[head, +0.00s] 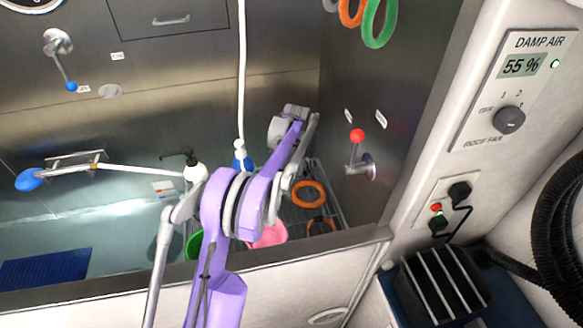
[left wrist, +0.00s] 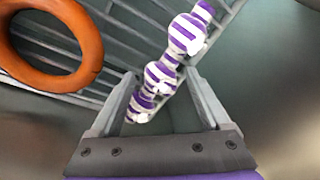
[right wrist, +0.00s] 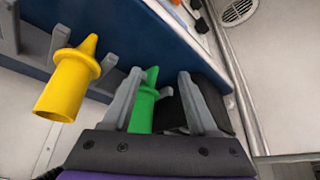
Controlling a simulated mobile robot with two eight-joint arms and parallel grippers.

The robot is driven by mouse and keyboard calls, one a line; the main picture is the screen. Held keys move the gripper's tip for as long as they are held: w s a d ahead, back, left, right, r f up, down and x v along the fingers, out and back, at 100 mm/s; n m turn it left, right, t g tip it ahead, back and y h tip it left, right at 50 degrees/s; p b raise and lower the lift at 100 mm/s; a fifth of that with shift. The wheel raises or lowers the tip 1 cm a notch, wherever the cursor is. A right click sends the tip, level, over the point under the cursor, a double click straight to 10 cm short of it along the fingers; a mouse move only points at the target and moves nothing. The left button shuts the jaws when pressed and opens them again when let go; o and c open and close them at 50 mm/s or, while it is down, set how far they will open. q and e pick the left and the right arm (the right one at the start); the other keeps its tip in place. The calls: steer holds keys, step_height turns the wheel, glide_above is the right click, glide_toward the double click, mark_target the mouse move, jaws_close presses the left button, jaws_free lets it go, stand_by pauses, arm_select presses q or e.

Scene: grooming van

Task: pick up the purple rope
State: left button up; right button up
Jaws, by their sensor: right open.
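The purple rope (left wrist: 183,40), banded purple and white with knotted bulges, lies over a grey slatted rack in the left wrist view. It runs from upper right down to lower left. My left gripper (left wrist: 162,80) is open, with its fingers on either side of the rope's lower end, which is close to the left finger. I cannot tell whether they touch. In the head view my purple left arm reaches over the tub wall and hides the rope and the fingertips. My right gripper (right wrist: 158,80) is open in the right wrist view.
An orange ring (left wrist: 88,65) lies beside the rope; it also shows in the head view (head: 323,194). A pink object (head: 270,236) is partly hidden behind my arm. Yellow (right wrist: 70,85) and green (right wrist: 142,110) cone-tipped pieces hang near my right gripper.

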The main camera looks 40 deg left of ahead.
arm_select(q)
jaws_close()
stand_by(0.3)
